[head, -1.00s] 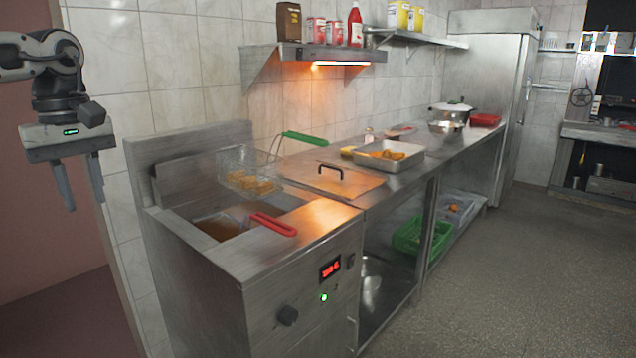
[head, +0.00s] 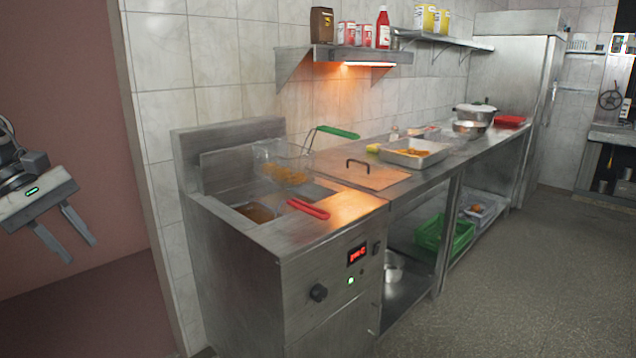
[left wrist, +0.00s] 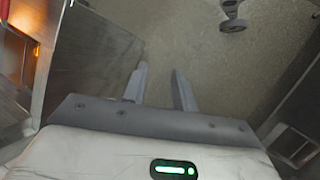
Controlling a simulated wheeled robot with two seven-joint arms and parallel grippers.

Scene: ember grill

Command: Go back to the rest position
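My left gripper (head: 75,243) is at the far left of the head view, in the air in front of the reddish wall and well apart from the fryer. Its two fingers are spread with nothing between them. In the left wrist view the open fingers (left wrist: 161,88) point over the bare speckled floor. My right gripper does not show in the head view.
The steel fryer (head: 235,285) stands closest, with a red-handled basket (head: 308,209) in its well and a green-handled basket (head: 283,165) of food hanging above. A food tray (head: 440,152) sits on the counter. Floor (head: 520,280) to the right is clear.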

